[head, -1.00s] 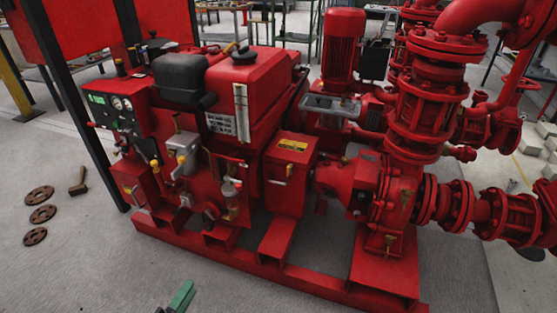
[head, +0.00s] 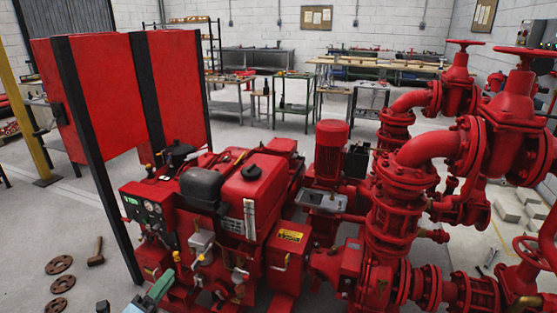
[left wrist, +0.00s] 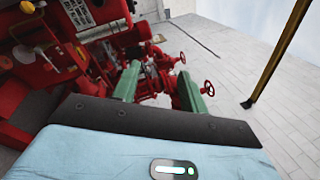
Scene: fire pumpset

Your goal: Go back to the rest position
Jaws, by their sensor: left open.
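My left gripper (head: 158,287) shows only in part at the bottom edge of the head view, in front of the red pumpset. A green finger and a bit of pale blue body are seen there. In the left wrist view its two green fingers (left wrist: 158,88) stand apart with nothing held between them. The red pumpset (head: 252,192) fills the middle and right of the head view, with a black cap, a gauge panel (head: 147,210) and large pipes. Red machinery (left wrist: 62,60) lies beyond the fingers in the wrist view. My right gripper is not in view.
Tall red panels (head: 105,90) on black posts stand at the left. A yellow post (head: 20,100) is farther left. Several round metal plates (head: 59,265) and a hammer (head: 96,252) lie on the floor. Workbenches (head: 220,98) stand at the back, with open floor before them.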

